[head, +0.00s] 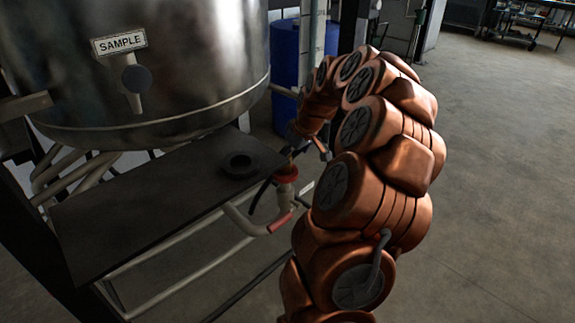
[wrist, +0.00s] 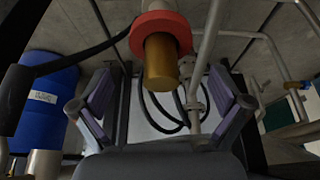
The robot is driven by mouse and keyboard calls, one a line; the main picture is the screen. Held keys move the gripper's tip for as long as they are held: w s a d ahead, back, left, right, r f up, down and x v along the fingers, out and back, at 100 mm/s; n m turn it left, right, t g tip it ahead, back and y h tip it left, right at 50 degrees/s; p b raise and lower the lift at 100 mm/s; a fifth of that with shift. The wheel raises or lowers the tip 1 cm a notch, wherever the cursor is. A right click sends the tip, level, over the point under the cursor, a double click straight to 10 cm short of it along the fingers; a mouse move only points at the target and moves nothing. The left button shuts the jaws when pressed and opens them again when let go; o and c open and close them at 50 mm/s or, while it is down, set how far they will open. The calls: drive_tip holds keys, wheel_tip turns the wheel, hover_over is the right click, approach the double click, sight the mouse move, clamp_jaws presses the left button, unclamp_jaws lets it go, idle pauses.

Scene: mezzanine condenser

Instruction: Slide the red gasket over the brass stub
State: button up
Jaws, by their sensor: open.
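The red gasket (wrist: 160,20) is a thick ring around the brass stub (wrist: 161,62) in the wrist view. It sits near the pale fitting at the top of the picture, and the stub's free end sticks out past it. In the head view the gasket (head: 286,173) shows at the top of a beige pipe beside the shelf; the stub is hard to make out there. My gripper (wrist: 162,88) is open and empty, its two fingers spread on either side below the stub's end in the wrist view. It does not touch the gasket there.
A dark shelf (head: 150,215) holds a black ring-shaped part (head: 240,164) left of the pipe. A steel tank (head: 190,60) labelled SAMPLE hangs above it. A red-handled valve (head: 280,222) is below the gasket. A blue barrel (head: 286,60) stands behind. The floor at right is clear.

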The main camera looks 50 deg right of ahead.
drive_tip(key=v, duration=0.6)
drive_tip(key=shift+s+a+r, duration=0.1)
idle(0.5)
